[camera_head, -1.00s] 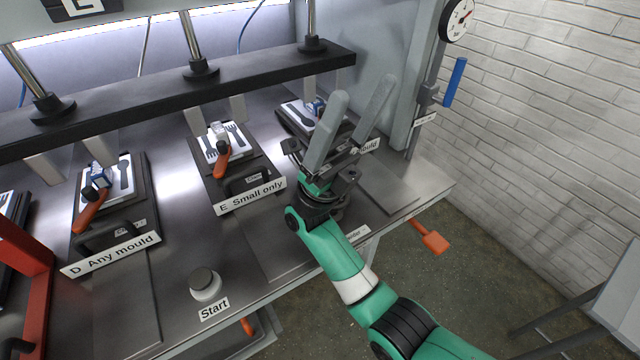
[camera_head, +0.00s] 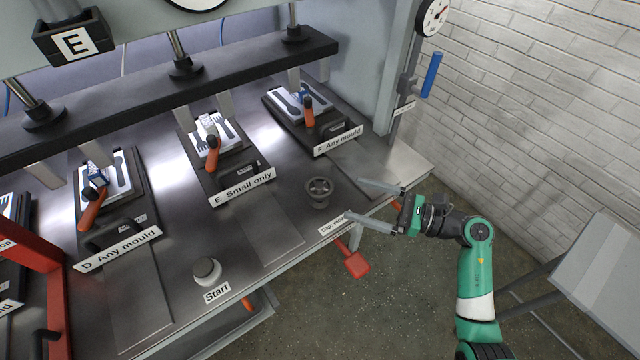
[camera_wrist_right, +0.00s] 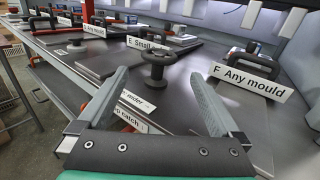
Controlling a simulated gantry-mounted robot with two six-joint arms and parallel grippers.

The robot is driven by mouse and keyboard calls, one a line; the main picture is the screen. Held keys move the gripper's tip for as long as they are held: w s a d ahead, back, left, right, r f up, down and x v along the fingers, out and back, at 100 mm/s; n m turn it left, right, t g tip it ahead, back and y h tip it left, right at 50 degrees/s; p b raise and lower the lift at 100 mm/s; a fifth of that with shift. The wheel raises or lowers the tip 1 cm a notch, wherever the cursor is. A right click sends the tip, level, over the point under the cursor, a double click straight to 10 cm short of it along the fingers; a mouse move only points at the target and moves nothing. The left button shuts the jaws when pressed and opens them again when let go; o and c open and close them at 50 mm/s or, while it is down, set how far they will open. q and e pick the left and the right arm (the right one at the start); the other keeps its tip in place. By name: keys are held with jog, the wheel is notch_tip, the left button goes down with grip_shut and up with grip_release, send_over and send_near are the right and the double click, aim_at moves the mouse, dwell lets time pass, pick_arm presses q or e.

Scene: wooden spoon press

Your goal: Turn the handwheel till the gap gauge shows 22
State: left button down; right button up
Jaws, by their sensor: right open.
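The handwheel (camera_head: 318,190) is a small dark spoked wheel on a post near the front edge of the press table, between the E and F stations. It also shows in the right wrist view (camera_wrist_right: 158,64), ahead of the fingers. My left gripper is not in view.
Mould stations D (camera_head: 118,250), E (camera_head: 243,187) and F (camera_head: 338,141) stand on the table under a black crossbar (camera_head: 150,78). A Start button (camera_head: 206,271) is at the front. A red pedal-like lever (camera_head: 353,262) hangs below the edge.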

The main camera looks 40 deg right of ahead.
aim_at(328, 190)
jog(key=b+x, duration=0.2)
jog(key=x, duration=0.8)
jog(key=shift+w+a+b, duration=0.2)
jog(key=shift+w+b, duration=0.1)
